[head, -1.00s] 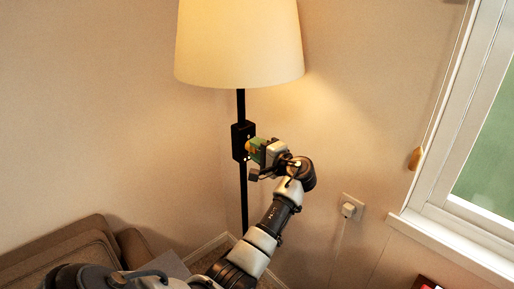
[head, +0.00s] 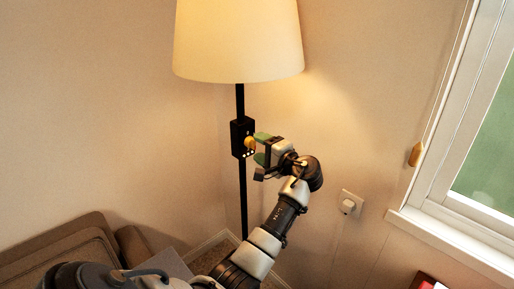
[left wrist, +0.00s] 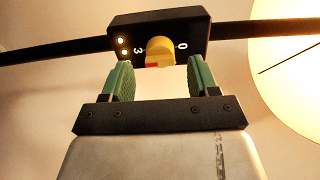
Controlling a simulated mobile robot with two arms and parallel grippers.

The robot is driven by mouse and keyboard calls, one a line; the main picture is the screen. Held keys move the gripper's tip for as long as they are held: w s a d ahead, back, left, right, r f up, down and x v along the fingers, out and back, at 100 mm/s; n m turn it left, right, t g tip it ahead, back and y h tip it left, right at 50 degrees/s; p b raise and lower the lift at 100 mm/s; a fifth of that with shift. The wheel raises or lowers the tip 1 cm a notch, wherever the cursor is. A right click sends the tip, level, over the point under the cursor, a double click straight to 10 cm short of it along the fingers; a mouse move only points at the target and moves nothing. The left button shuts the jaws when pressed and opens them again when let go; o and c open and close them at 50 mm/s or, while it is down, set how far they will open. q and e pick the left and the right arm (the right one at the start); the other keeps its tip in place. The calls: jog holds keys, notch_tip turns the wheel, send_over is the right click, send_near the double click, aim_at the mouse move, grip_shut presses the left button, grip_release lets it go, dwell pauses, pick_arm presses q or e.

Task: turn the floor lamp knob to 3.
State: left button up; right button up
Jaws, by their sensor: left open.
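The floor lamp's black control box (head: 237,137) is on its pole, below the lit cream shade (head: 238,40). Its yellow knob (head: 249,143) faces right, with small white lights below it. In the left wrist view the knob (left wrist: 160,50) sits between the marks 3 and 0, with a red mark at its lower left edge. I cannot tell which setting the red mark meets. My left gripper (head: 262,147) is open, its green fingers just right of the knob. In the wrist view its fingers (left wrist: 159,80) are apart and clear of the knob.
A brown sofa (head: 75,240) stands at lower left. A wall socket with a plug (head: 348,205) and a window (head: 480,150) with a blind cord pull (head: 415,155) are to the right. A red object (head: 424,281) shows at bottom right. The wall is close behind the lamp.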

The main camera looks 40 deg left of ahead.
pick_arm(q)
jog(key=d+b, duration=0.2)
jog(key=d, duration=0.7)
jog(key=shift+s, duration=0.35)
jog(key=shift+a, duration=0.1)
